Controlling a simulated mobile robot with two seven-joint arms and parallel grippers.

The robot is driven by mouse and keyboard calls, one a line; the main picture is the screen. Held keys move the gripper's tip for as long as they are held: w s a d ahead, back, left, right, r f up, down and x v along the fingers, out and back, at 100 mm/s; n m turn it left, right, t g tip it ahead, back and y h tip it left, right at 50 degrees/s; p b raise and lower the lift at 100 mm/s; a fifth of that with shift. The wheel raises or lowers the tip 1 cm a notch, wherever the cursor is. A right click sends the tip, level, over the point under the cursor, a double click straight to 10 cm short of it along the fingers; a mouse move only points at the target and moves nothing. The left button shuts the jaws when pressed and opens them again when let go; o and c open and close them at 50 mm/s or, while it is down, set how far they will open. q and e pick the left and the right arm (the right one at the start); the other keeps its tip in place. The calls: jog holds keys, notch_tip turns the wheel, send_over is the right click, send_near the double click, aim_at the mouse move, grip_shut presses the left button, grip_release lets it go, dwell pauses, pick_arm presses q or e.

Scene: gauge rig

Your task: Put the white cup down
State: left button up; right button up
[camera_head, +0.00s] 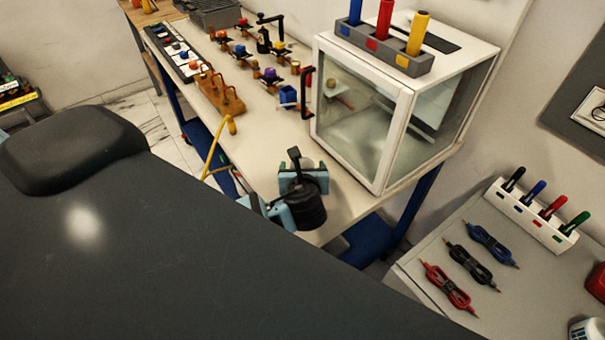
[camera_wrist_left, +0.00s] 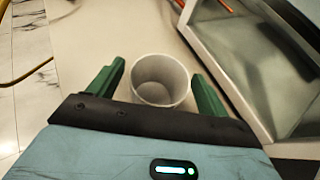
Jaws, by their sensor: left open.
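The white cup (camera_wrist_left: 160,80) stands upright on the pale bench top in the left wrist view, empty as far as its open mouth shows. My left gripper (camera_head: 303,172) is over the near end of the bench in the head view. Its two green fingers stand apart on either side of the cup, with a gap visible on each side. In the head view the gripper hides the cup. My right gripper is not in view.
A white glass-sided cabinet (camera_head: 405,95) stands close right of the gripper, with a block of coloured handles (camera_head: 385,48) on top. A wooden peg block (camera_head: 222,95), a yellow cable (camera_head: 212,152) and several small valve-like parts lie farther back. The bench's front edge is near.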

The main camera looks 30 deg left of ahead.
pick_arm(q)
jog(key=shift+x, duration=1.2)
jog(key=shift+c, duration=0.2)
jog(key=c, duration=1.1)
jog(key=shift+r, duration=0.15)
jog(key=shift+r, duration=0.55)
notch_tip(320, 180, up, 2)
jog(key=shift+r, duration=0.2)
jog(key=s+d, duration=0.2)
jog(key=s, duration=0.2)
jog(key=s+d, duration=0.3)
jog(key=s, duration=0.2)
jog(key=s+d+r, duration=0.1)
jog(key=s+d, duration=0.2)
jog(key=s, duration=0.1)
jog(key=shift+s+d+r, duration=0.1)
jog(key=shift+s+d, duration=0.05)
jog(key=shift+s, duration=0.2)
